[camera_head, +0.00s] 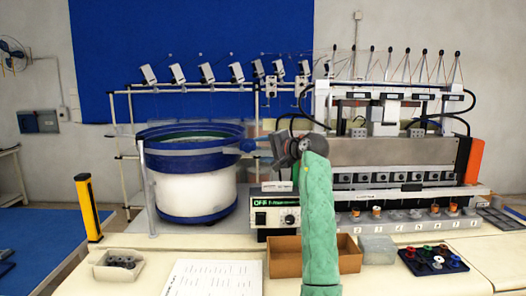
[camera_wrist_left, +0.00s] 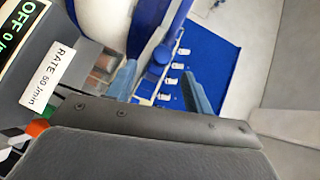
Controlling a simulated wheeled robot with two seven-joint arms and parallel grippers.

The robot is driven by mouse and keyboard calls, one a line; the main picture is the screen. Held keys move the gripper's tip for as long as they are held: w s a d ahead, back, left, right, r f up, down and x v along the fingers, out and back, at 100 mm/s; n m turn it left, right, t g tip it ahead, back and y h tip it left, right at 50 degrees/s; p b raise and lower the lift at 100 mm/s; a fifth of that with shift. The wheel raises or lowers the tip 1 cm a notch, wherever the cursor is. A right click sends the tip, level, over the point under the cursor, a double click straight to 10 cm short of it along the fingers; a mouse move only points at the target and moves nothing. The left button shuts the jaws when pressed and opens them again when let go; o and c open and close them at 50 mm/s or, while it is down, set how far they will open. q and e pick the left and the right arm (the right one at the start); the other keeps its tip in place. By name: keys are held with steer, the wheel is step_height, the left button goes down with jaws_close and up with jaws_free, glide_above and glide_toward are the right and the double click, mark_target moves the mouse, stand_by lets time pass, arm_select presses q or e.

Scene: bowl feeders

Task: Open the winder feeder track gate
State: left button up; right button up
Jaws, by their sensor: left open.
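The blue-rimmed bowl feeder (camera_head: 196,170) stands left of centre on a white drum. A blue piece (camera_head: 247,145) sticks out from its right side toward the winder machine (camera_head: 395,160). My left gripper (camera_head: 284,150) is at the machine's left end, right of the bowl, with my green arm sleeve below it. In the left wrist view its two fingers (camera_wrist_left: 160,88) are apart, with nothing seen held between them. The bowl's blue side (camera_wrist_left: 152,35) shows beyond them. I cannot make out the track gate clearly; the gripper and arm cover part of that area.
A control box (camera_head: 275,217) marked OFF sits below the gripper; its rate label (camera_wrist_left: 48,77) shows in the wrist view. On the table are a cardboard box (camera_head: 285,262), a parts tray (camera_head: 117,268), a paper sheet (camera_head: 212,278) and a spool tray (camera_head: 432,262). A yellow post (camera_head: 88,208) stands left.

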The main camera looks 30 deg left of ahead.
mark_target(244, 146)
arm_select(q)
steer(key=shift+f, duration=0.1)
step_height(244, 146, down, 7)
steer(key=a+m+y, duration=0.1)
steer(key=a, duration=0.1)
steer(key=r+m+y, duration=0.1)
steer(key=r+y, duration=0.1)
steer(key=r, duration=0.1)
steer(key=r+m, duration=0.1)
steer(key=shift+w+a+r+m+t+y, duration=0.2)
steer(key=shift+w+m+t+y, duration=0.1)
steer(key=shift+y, duration=0.1)
steer(key=shift+w+r+m, duration=0.2)
steer(key=shift+r+m, duration=0.1)
steer(key=shift+a+r, duration=0.1)
steer(key=shift+a, duration=0.1)
steer(key=shift+t, duration=0.4)
steer(key=p+x, duration=0.3)
steer(key=x, duration=0.3)
steer(key=shift+a, duration=0.2)
steer(key=shift+w+a, duration=0.15)
steer(key=shift+a, duration=0.2)
arm_select(e)
step_height(244, 146, down, 9)
steer(key=s+d, duration=0.1)
steer(key=d, duration=0.1)
steer(key=shift+s+r+t, duration=0.2)
steer(key=shift+s+t, duration=0.1)
steer(key=shift+s, duration=0.05)
